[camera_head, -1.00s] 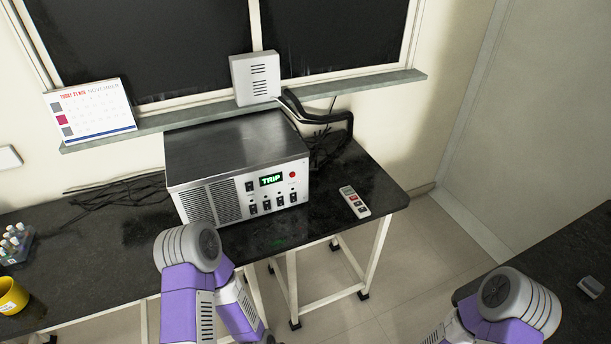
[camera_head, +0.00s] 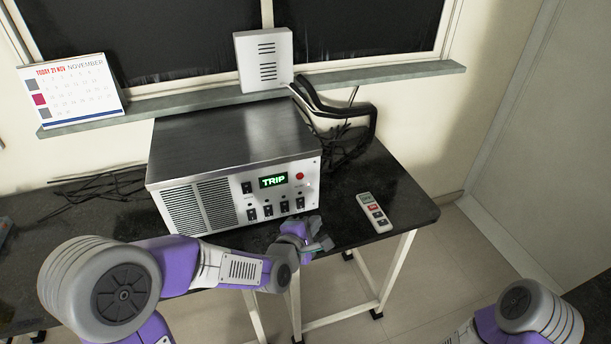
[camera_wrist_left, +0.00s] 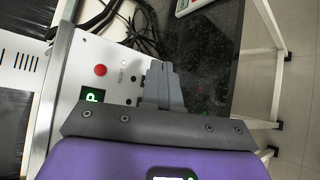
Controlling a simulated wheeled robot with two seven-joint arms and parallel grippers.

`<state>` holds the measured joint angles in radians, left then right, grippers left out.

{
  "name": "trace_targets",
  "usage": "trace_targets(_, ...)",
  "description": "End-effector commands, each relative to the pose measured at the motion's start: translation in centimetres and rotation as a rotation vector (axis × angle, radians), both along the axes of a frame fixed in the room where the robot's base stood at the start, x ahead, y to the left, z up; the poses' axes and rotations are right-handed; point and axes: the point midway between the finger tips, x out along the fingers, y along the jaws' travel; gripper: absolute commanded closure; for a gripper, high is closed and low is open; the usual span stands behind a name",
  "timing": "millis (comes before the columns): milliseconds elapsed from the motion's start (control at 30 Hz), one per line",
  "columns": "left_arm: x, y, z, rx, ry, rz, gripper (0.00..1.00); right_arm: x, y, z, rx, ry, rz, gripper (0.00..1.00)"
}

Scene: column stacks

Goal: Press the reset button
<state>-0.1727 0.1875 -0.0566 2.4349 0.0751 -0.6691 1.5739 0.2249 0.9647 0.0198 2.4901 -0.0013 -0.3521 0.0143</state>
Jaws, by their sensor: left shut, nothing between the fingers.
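A metal power unit (camera_head: 235,140) stands on the black bench, its front panel showing a green lit "TRIP" display (camera_head: 273,181). A round red button (camera_head: 299,176) is at the panel's upper right, with a row of black switches below the display. The wrist view shows the red button (camera_wrist_left: 100,71) and a small pale round part (camera_wrist_left: 123,63) beside it; the lettering is too small to read. My left gripper (camera_head: 320,243) is shut and empty, in front of the panel's lower right corner, apart from the red button. The closed fingers (camera_wrist_left: 163,84) also show in the wrist view. My right gripper is out of view.
A grey remote-like device (camera_head: 375,211) lies on the bench right of the unit. Black cables (camera_head: 342,125) run behind its right side. A calendar (camera_head: 72,92) and a white vented box (camera_head: 264,60) stand on the sill. The bench's right end is mostly clear.

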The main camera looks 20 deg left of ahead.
Motion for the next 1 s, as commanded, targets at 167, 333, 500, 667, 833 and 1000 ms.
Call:
trace_targets(167, 0.1, 0.2, 3.2, -0.151, -0.076, 0.054, 1.00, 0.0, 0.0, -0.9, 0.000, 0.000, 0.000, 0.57)
trace_targets(333, 0.1, 0.2, 3.6, -0.170, -0.082, 0.061, 1.00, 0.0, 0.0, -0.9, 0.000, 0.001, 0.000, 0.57)
trace_targets(500, 0.1, 0.2, 3.5, -0.169, -0.080, 0.059, 1.00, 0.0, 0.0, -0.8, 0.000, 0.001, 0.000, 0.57)
trace_targets(667, 0.6, 0.5, 3.5, -0.167, -0.079, 0.060, 1.00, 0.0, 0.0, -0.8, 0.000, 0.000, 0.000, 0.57)
trace_targets(833, 2.2, 1.7, 3.5, -0.165, -0.079, 0.061, 1.00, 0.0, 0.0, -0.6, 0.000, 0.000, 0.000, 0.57)
trace_targets(1000, 4.3, 3.1, 3.5, -0.165, -0.078, 0.060, 1.00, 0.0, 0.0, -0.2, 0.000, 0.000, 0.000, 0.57)
